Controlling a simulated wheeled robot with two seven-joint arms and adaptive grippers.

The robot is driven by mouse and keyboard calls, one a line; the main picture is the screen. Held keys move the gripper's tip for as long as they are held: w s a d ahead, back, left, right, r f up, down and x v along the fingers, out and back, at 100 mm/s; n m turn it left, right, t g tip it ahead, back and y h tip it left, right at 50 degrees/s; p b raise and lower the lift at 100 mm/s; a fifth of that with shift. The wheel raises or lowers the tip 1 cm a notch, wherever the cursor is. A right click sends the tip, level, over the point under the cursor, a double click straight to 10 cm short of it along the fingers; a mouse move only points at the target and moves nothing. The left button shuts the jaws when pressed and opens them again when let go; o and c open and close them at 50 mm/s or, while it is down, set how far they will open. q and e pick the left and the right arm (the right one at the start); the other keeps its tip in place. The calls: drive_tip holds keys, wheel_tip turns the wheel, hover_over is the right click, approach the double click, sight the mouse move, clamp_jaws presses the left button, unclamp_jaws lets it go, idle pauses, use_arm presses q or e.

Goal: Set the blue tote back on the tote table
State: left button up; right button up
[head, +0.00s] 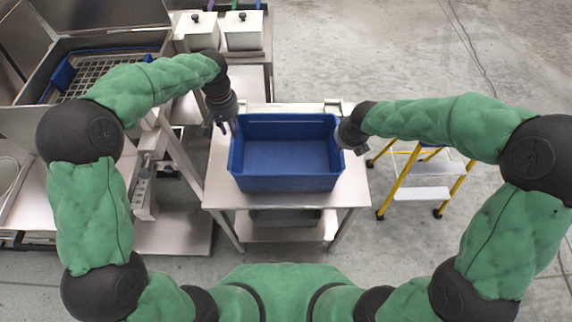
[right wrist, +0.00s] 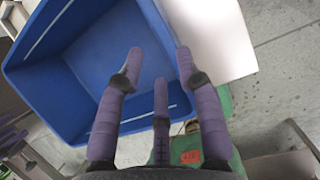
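The blue tote (head: 286,184) is upright and looks empty. It appears to rest on the steel table (head: 352,190), though a small gap under it could not be ruled out. My left gripper (head: 222,126) is at the tote's left wall near the far corner, its fingers spread apart. My right gripper (head: 352,143) is at the tote's right wall, its fingers mostly hidden in the head view. In the right wrist view its purple fingers (right wrist: 160,62) are spread around the rim of the tote (right wrist: 88,62), with nothing pinched between them.
A yellow step stool (head: 423,193) stands right of the table. Left are a steel sink unit with a grid basket (head: 100,68) and a steel frame (head: 150,165). White lidded bins (head: 243,31) stand behind. A dark tray (head: 285,217) is on the table's lower shelf.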

drive_tip(key=shift+v, duration=1.6)
use_arm(q)
drive_tip(key=shift+f, duration=0.1)
use_arm(e)
drive_tip(key=shift+f, duration=0.1)
